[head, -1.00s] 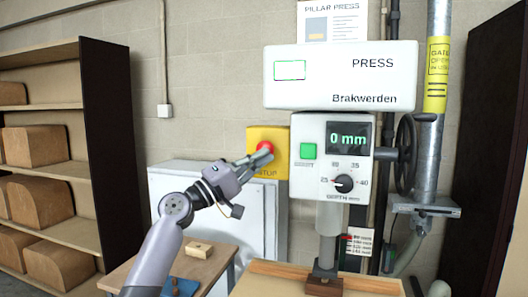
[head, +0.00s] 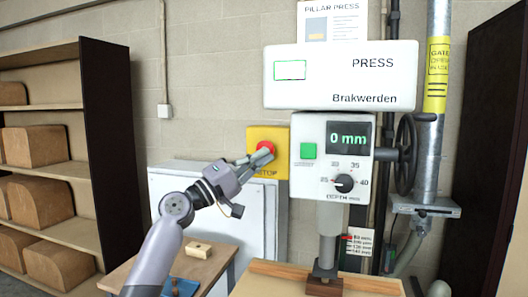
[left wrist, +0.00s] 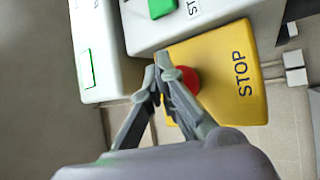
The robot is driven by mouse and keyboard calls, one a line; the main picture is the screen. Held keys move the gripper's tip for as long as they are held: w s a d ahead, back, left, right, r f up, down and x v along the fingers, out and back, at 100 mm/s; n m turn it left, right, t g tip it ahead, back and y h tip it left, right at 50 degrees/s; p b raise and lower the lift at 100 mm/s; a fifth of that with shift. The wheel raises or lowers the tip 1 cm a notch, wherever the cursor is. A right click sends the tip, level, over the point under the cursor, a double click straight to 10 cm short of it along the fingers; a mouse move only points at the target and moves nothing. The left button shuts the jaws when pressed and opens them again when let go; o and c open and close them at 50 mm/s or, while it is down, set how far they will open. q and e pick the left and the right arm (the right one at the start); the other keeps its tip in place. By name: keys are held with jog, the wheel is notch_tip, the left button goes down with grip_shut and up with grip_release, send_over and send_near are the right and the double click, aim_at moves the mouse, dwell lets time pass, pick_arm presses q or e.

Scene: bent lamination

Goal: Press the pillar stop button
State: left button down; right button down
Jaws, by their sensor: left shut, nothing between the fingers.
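The stop button is a red mushroom knob (head: 265,147) on a yellow box (head: 280,141) marked STOP, left of the pillar press (head: 340,76). In the left wrist view the red button (left wrist: 187,80) shows partly behind the fingers, on the yellow box (left wrist: 225,62). My left gripper (head: 262,156) is shut and empty, its fingertips just at the lower part of the button in the head view. In the left wrist view the fingertips (left wrist: 162,62) overlap the button's edge. I cannot tell whether they touch it. My right gripper is not in view.
A green start button (head: 308,151) and a dial (head: 344,183) are on the press front, whose display reads 0 mm. A handwheel (head: 405,154) is at its right. A white cabinet (head: 215,185) stands below the stop box. Shelves (head: 60,150) stand at left.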

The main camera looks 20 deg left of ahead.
pick_arm(q)
jog(key=shift+w, duration=0.35)
jog(key=shift+w+b, duration=0.5)
dwell(0.7)
dwell(0.4)
jog(key=shift+s, duration=0.95)
jog(key=s+p, duration=0.1)
jog(key=s, duration=0.4)
jog(key=shift+a, duration=0.1)
